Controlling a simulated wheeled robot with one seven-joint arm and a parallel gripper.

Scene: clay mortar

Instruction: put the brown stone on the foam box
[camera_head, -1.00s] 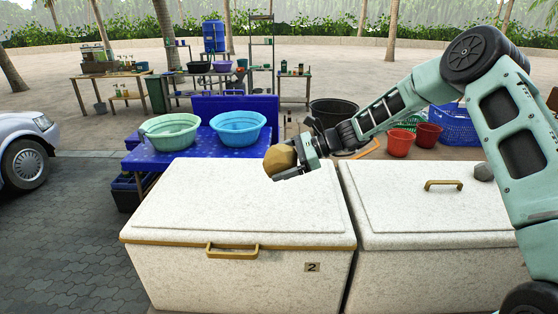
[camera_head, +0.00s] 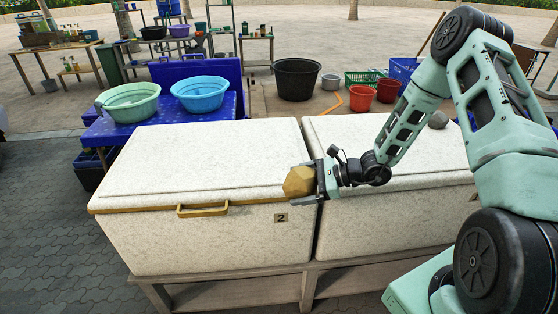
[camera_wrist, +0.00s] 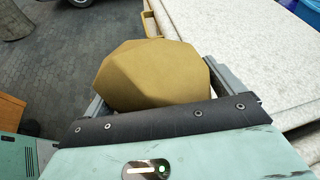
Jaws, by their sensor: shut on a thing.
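The brown stone (camera_head: 299,181) is faceted and yellowish brown. My gripper (camera_head: 303,182) is shut on it, and it fills the space between the fingers in the wrist view (camera_wrist: 153,75). The white speckled foam box (camera_head: 200,155), with a yellow handle and a "2" label, stands at left centre with its lid shut. In the head view the stone overlaps the box's front right corner. In the wrist view the box (camera_wrist: 235,35) lies to the right of the stone, with paving to the left. Its exact height against the lid is hard to tell.
A second white foam box (camera_head: 350,135) stands close on the right, with a grey stone (camera_head: 438,120) on its lid. Behind are a blue table (camera_head: 170,130) with a green basin (camera_head: 130,102) and a blue basin (camera_head: 201,93), a black tub (camera_head: 297,79) and red buckets (camera_head: 361,98).

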